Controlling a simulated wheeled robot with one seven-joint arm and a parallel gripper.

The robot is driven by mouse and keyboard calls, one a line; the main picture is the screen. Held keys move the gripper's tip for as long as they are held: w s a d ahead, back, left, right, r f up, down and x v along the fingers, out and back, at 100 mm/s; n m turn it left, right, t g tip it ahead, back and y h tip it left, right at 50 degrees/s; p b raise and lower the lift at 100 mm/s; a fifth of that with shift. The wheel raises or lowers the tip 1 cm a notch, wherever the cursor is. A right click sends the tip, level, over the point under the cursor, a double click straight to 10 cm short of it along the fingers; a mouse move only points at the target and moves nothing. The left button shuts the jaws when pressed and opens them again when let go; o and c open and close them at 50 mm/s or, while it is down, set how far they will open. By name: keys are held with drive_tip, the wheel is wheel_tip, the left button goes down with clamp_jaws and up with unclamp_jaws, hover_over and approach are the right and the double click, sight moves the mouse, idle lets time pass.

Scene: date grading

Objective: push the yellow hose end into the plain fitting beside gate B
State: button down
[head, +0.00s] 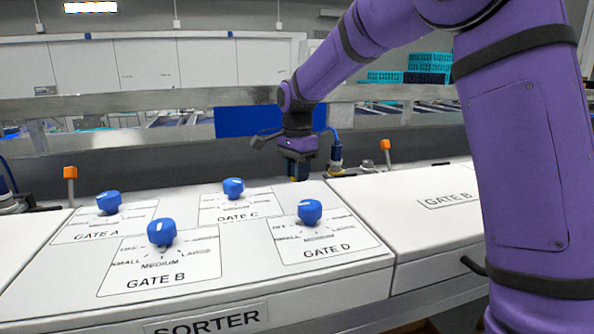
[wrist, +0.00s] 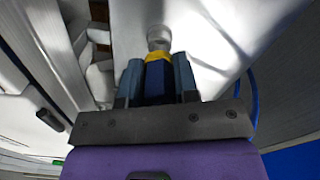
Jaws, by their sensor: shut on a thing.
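My gripper (wrist: 157,82) is shut on the blue hose end with a yellow collar (wrist: 155,57). A pale round fitting (wrist: 159,38) lies straight beyond the collar in the wrist view. The collar meets or overlaps it in the picture; I cannot tell whether it is seated. In the head view my gripper (head: 299,172) points down at the back edge of the sorter panel, and the hose end is mostly hidden between the fingers.
A blue-and-yellow connector (head: 336,155) stands just right of my gripper. Orange-topped posts (head: 385,146) (head: 70,173) stand at both sides. The sorter panel (head: 225,285) carries several blue knobs, including the GATE B knob (head: 161,232). A metal rail (head: 210,95) runs behind.

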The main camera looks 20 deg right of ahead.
drive_tip(key=shift+f, duration=1)
idle(0.8)
drive_tip(key=c, duration=1.5)
unclamp_jaws()
drive_tip(key=o, duration=1)
drive_tip(key=shift+o, duration=0.2)
drive_tip(key=shift+r, duration=0.1)
drive_tip(key=shift+r, duration=4.9)
